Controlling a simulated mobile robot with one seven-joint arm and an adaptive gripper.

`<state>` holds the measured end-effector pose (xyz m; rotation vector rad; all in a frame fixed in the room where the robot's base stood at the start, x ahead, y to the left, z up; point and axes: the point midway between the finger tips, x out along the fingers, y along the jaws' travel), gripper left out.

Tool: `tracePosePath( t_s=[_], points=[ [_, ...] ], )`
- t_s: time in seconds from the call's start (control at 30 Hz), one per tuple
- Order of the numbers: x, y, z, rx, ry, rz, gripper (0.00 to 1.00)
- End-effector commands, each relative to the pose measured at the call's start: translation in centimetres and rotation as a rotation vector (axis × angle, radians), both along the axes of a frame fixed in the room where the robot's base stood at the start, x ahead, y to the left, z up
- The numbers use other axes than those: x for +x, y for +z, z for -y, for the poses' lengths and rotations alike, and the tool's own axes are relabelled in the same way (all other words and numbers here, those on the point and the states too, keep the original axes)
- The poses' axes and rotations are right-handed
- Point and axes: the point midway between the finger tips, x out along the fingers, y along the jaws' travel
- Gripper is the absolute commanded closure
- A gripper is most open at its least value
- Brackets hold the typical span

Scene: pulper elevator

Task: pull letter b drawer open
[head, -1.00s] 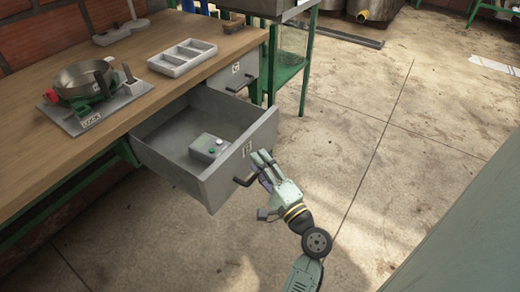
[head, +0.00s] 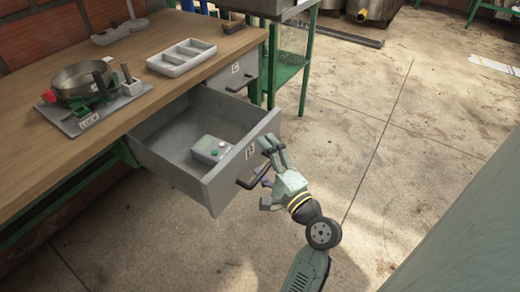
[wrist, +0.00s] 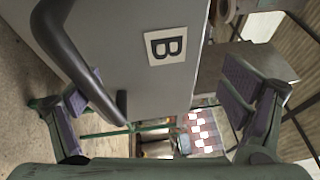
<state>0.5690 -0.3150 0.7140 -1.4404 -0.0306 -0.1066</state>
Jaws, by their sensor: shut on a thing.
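The letter B drawer (head: 230,182) is pulled well out from under the workbench. Its front carries a "B" label, which is also clear in the wrist view (wrist: 166,46). Its dark bar handle (head: 247,184) also runs down the left of the wrist view (wrist: 72,52). My gripper (head: 270,160) is at the drawer front, shut on the handle. In the wrist view one finger is beside the handle at left and the other stands well apart at right; the exact contact is hard to see.
The wooden workbench (head: 140,95) holds a sectioned tray (head: 181,58) and a round metal pan device (head: 85,82). A C-labelled drawer (head: 237,72) is shut behind. A green metal stand (head: 290,70) is beyond it. The concrete floor to the right is clear.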

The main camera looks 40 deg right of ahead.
Motion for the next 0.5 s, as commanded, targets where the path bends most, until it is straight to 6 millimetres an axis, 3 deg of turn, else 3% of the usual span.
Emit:
tracePosePath(
  t_s=[0.03, 0.5],
  points=[
    [-0.9, 1.6, 0.2, -0.014, -0.012, 0.031, 0.32],
    [-4.3, 1.0, 0.1, -0.016, -0.018, 0.031, 0.37]
  ],
)
